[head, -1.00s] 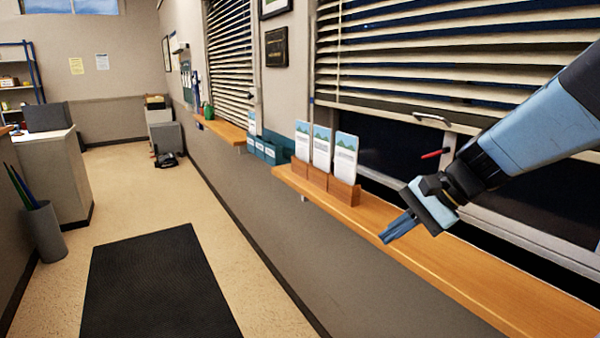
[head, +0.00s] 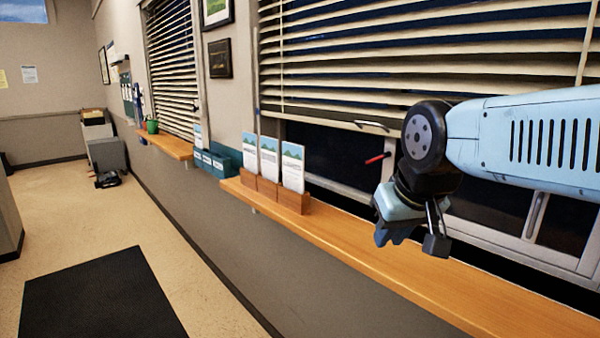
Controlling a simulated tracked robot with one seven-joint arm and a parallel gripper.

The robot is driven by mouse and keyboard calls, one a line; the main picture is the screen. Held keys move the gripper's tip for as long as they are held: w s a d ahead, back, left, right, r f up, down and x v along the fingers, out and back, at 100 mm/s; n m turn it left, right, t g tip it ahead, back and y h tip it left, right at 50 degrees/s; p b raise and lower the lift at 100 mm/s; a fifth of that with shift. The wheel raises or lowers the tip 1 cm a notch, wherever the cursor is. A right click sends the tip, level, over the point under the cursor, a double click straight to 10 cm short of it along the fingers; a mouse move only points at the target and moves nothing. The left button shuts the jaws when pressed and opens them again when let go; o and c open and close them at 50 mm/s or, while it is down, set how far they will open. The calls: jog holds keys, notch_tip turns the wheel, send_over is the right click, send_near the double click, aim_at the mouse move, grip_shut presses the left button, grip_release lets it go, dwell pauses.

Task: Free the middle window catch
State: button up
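A red-tipped lever (head: 377,158), which looks like a window catch, sticks out in front of the dark glass of the near window, below the blind. A silver bar handle (head: 371,126) sits above it at the bottom edge of the blind. My gripper (head: 397,234) points down over the wooden sill, in front of the window and just right of and below the red lever, apart from it in the picture. My arm hides part of the window frame and blind.
Leaflet holders (head: 293,199) stand on the near wooden sill (head: 345,245), left of my gripper. Teal boxes (head: 217,165) stand beyond them. A second window with a blind (head: 173,70) is farther along the wall. A black mat (head: 100,300) lies on the open floor.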

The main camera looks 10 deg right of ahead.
jog(key=w+d+f+m+t+h, duration=0.15)
jog(key=w+d+t, duration=0.3)
jog(key=w, duration=0.75)
jog(key=w+d+r+m+t, duration=0.1)
jog(key=w+d+m+t, duration=0.3)
jog(key=w, duration=0.9)
jog(key=t+y, duration=0.2)
jog(key=t, duration=0.6)
send_near(371, 161)
jog(key=x, duration=1)
jog(key=shift+w+d+f, duration=0.15)
jog(key=shift+w, duration=0.25)
grip_shut()
